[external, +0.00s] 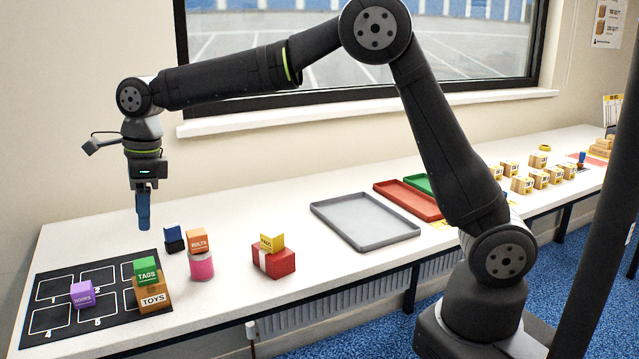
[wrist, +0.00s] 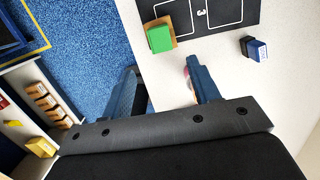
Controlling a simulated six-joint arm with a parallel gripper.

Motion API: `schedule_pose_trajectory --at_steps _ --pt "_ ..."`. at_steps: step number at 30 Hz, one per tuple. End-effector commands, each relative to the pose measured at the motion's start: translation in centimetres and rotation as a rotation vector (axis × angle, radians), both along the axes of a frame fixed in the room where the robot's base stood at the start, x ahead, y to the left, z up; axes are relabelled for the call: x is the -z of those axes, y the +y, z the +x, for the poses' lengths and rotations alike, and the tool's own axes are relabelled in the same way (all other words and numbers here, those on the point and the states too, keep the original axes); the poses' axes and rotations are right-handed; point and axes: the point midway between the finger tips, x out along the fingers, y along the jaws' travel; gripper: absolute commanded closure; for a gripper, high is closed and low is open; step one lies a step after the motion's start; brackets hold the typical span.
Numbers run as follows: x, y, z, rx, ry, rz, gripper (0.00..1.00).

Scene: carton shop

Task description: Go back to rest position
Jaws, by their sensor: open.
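My gripper (external: 143,222) hangs pointing down above the left part of the white table, well clear of it. Its blue fingers are apart with nothing held; both show in the wrist view (wrist: 168,88). Below it, in the external view, a dark blue box (external: 174,238) stands right of the black numbered mat (external: 62,283). In the wrist view the blue box (wrist: 254,48) lies to the right of the fingers and the green box (wrist: 160,38) beyond them. A pink thing is mostly hidden behind the right finger.
A purple box (external: 82,294) and a green box (external: 146,271) on a TOYS box (external: 153,297) are on the mat. An orange box (external: 197,240) tops a pink cylinder (external: 202,267); a yellow box (external: 272,242) tops a red one (external: 273,263). A grey tray (external: 408,233) lies right.

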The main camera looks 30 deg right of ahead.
Motion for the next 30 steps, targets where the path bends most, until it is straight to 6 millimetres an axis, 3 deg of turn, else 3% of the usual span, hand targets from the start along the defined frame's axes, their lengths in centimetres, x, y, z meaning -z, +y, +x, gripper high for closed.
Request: schedule_pose_trajectory --at_steps 6,11,27,28,30 --pt "0.3 0.0 0.0 0.0 0.0 -0.001 0.44" --pt "1.8 0.2 0.0 0.0 0.002 -0.003 0.44" --pt "12.2 1.8 -0.1 -0.001 0.002 -0.003 0.44" --pt "12.3 1.8 -0.1 -0.001 0.001 -0.001 0.44" --pt "10.5 1.9 0.0 -0.001 -0.002 0.003 0.44"
